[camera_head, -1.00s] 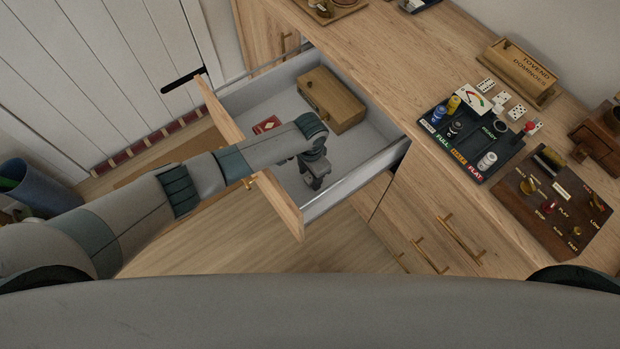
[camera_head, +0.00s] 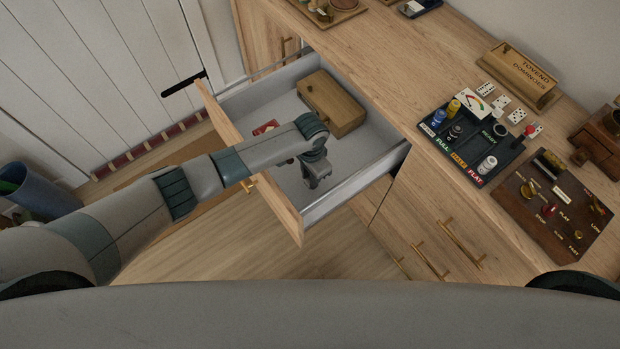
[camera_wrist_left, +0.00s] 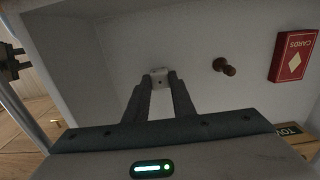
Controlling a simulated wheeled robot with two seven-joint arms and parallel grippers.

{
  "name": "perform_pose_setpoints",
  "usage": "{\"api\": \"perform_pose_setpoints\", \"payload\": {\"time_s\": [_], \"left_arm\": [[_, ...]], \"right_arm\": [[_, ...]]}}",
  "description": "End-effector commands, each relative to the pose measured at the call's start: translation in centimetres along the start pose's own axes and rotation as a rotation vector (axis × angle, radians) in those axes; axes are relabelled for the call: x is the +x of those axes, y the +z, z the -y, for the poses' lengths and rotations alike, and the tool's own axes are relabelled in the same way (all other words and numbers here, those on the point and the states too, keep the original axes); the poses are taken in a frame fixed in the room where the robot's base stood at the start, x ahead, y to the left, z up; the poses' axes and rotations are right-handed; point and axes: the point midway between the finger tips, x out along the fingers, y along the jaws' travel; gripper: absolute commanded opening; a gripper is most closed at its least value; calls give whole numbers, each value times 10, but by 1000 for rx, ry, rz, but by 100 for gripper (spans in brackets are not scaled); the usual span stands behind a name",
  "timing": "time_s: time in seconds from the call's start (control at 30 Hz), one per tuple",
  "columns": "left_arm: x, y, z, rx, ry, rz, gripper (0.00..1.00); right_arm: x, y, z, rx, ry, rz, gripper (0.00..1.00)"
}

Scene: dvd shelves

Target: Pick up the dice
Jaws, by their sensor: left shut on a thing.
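The dice (camera_wrist_left: 159,77) is a small pale cube with a dark dot, seen in the left wrist view between the tips of my left gripper (camera_wrist_left: 160,82). The two dark fingers are shut on it, low over the grey drawer floor. In the head view my left gripper (camera_head: 315,178) hangs inside the open drawer (camera_head: 345,160), near its right front part, and the arm hides the dice there. My right gripper is not in view.
The drawer also holds a wooden box (camera_head: 332,103), a red card pack (camera_wrist_left: 293,55) and a dark red peg-like piece (camera_wrist_left: 224,67). Drawer walls stand close around the gripper. The counter (camera_head: 390,70) carries a black tray (camera_head: 472,140) and a domino box (camera_head: 518,75).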

Motion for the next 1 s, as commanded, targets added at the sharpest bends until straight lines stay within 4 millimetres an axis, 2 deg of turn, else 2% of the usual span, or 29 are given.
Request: {"api": "perform_pose_setpoints", "payload": {"time_s": [0.5,0.7,1.0], "left_arm": [[-76,0,1,1,-1,-2,1],[-85,0,0,0,0,0,1],[-86,0,0,0,0,1,1]], "right_arm": [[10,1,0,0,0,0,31],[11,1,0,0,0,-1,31],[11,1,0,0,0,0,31]]}}
